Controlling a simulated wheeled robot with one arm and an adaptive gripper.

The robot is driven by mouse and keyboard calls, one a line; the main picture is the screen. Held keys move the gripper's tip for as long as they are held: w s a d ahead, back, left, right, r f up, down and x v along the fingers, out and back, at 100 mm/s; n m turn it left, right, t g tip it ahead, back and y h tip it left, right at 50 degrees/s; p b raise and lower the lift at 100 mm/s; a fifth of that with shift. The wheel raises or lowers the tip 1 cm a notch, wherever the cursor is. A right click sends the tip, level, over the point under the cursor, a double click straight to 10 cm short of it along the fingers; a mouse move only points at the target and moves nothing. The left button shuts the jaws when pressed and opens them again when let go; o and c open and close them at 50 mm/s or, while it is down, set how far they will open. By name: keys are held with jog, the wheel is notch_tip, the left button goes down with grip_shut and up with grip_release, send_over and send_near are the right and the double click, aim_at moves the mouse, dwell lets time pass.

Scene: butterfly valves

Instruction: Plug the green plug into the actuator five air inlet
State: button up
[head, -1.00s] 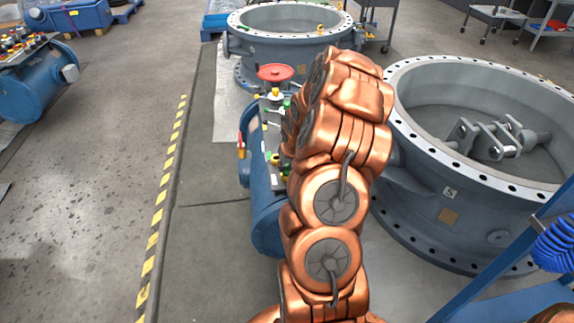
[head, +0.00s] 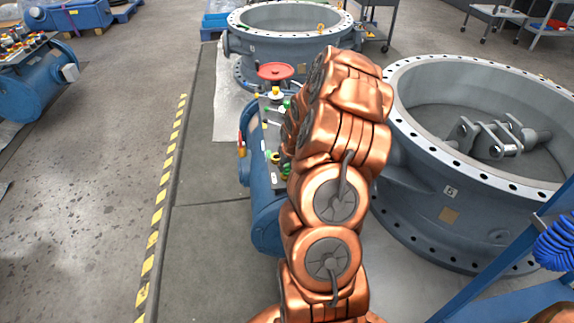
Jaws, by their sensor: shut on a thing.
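My arm reaches forward over the right side of the actuator. My gripper is hidden behind my own arm, so what it holds cannot be seen. The air inlet cannot be made out.
Another large grey valve (head: 290,43) stands behind the actuator. A second blue actuator (head: 38,92) lies at the far left. A blue frame with a coiled blue hose (head: 556,245) is at the right.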

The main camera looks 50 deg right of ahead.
jog(key=shift+f, duration=0.3)
dwell(0.4)
jog(key=o, duration=1.4)
jog(key=shift+r, duration=0.1)
jog(key=shift+r+p, duration=0.65)
jog(key=shift+r, duration=3.05)
